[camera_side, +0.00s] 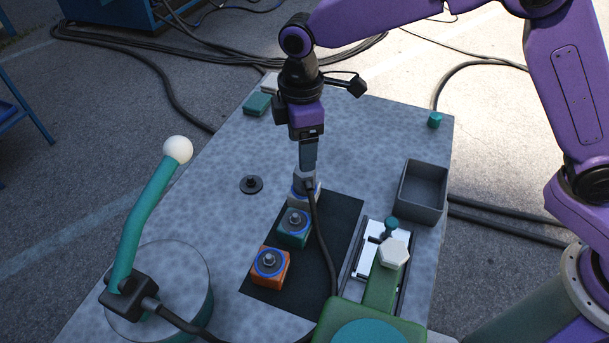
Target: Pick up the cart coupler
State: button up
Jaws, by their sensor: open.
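My gripper (308,166) points straight down over the far end of the black mat (330,220). Its jaws are open at a grey coupler-like piece (298,182) with a black cable (323,245) leaving it; I take this for the cart coupler. The piece sits at a pale block with a blue ring (303,197). The fingers hide part of it, and I cannot tell whether they touch it. A teal block (293,228) and an orange block (270,266), each with a blue ring and metal stud, stand in line nearer the camera.
A grey open bin (423,191) stands right of the mat. A green fixture with a white hexagonal knob (394,252) is at front right. A teal lever with a white ball (178,150) rises at left. A black disc (252,184) lies on the table; space around it is clear.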

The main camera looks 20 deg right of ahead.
aim_at(305, 179)
jog(key=shift+s+d+f, duration=0.1)
jog(key=shift+s+f, duration=0.05)
jog(key=shift+f, duration=1.85)
jog(key=shift+s+d+f, duration=0.1)
jog(key=shift+f, duration=1.85)
jog(key=c, duration=1.2)
jog(key=shift+r, duration=0.1)
jog(key=shift+c, duration=0.2)
